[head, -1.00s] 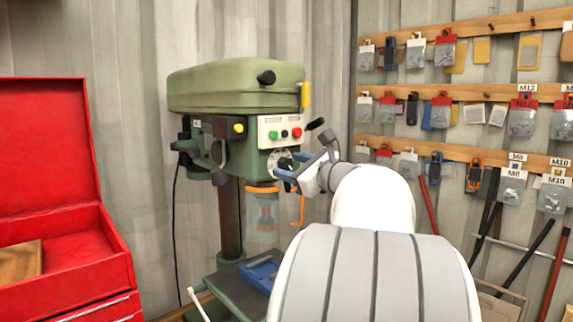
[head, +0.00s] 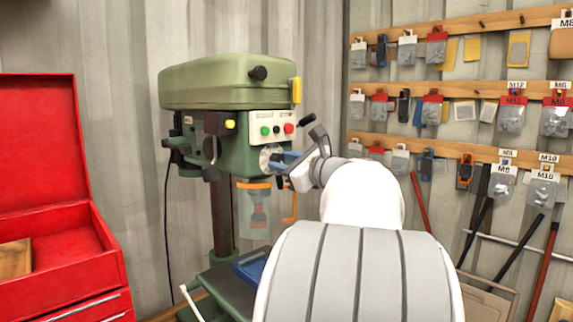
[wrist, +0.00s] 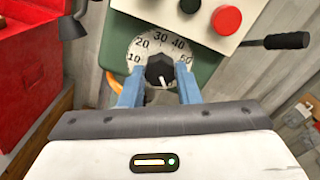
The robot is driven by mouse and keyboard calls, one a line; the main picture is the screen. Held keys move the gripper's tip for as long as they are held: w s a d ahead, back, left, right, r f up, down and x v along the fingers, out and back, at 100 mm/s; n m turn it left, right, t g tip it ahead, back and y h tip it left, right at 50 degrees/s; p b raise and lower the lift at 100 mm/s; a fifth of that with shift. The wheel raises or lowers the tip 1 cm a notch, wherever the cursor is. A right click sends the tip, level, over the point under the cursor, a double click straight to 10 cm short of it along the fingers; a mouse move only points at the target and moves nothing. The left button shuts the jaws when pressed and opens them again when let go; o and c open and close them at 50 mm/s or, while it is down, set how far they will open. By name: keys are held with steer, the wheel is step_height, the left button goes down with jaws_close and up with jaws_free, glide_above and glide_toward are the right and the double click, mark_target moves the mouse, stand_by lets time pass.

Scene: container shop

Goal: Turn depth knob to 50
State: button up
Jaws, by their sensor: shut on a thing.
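The depth knob (wrist: 159,69) is a black knob in the middle of a pale dial (wrist: 144,48) marked 10 to 50 in the wrist view. Its white pointer line points down, a little right, away from the printed numbers. My gripper (wrist: 160,88) has blue fingers on either side of the knob and is shut on it. In the head view my gripper (head: 282,165) is at the dial (head: 267,156) on the front of the green drill press (head: 225,85). The fingers partly cover the dial there.
Above the dial a pale panel carries a green button (head: 265,130) and a red button (head: 289,128). A black-gripped lever (wrist: 288,40) sticks out at the right. A clear chuck guard (head: 256,215) hangs below. A red tool chest (head: 60,240) stands left.

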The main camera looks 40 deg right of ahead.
steer(key=shift+n+b, duration=7.7)
steer(key=shift+b, duration=1)
steer(key=o, duration=1)
steer(key=shift+c, duration=0.2)
